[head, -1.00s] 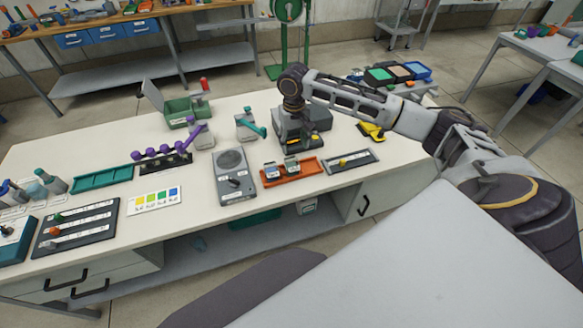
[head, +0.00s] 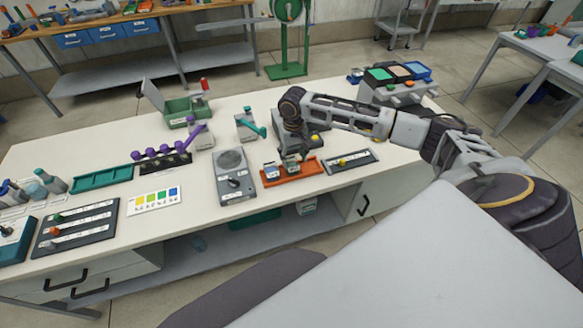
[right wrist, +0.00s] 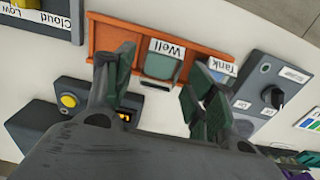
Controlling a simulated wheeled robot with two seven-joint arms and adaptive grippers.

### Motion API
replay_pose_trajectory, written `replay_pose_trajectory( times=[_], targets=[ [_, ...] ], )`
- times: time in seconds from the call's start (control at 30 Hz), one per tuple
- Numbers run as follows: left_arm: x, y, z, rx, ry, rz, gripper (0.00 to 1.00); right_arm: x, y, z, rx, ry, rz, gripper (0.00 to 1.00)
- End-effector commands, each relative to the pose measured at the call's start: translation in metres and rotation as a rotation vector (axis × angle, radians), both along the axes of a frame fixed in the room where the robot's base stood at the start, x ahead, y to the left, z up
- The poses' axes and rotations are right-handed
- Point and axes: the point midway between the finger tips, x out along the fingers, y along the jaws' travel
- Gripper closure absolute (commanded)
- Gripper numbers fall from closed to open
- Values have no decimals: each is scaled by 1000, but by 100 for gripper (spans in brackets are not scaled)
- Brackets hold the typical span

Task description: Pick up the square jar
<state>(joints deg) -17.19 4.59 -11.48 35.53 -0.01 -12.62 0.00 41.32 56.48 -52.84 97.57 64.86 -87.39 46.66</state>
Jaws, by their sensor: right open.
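A square-looking jar with a grey-green top and a white "Well" label (right wrist: 161,66) stands in the orange tray (right wrist: 105,38) in the right wrist view. A second jar, labelled "Tank" (right wrist: 219,66), is beside it, partly hidden by a finger. In the head view the tray (head: 272,183) is near the bench's front edge, with the Tank jar (head: 271,170) at its left and the Well jar partly covered by my gripper. My right gripper (right wrist: 160,76) is open, one finger on each side of the Well jar in the picture; contact cannot be told. My left gripper is out of view.
A grey meter box with a knob (head: 236,184) stands left of the tray. A dark shallow tray (head: 352,161) lies to its right. A dark device with a yellow button (right wrist: 69,100) is close behind my gripper. A colour card (head: 154,200) lies further left.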

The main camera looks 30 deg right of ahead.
Motion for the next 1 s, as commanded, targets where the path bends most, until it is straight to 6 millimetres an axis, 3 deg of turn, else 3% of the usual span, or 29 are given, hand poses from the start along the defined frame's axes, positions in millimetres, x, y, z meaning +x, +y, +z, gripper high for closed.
replay_pose_trajectory(
  times=[0.2,0.67,1.0],
  targets=[
    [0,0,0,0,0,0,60,0,0,-16,0,1,0,45],
    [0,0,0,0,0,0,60,1,0,-19,-1,1,0,45],
    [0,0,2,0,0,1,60,10,1,-49,-1,1,-1,45]
  ],
)
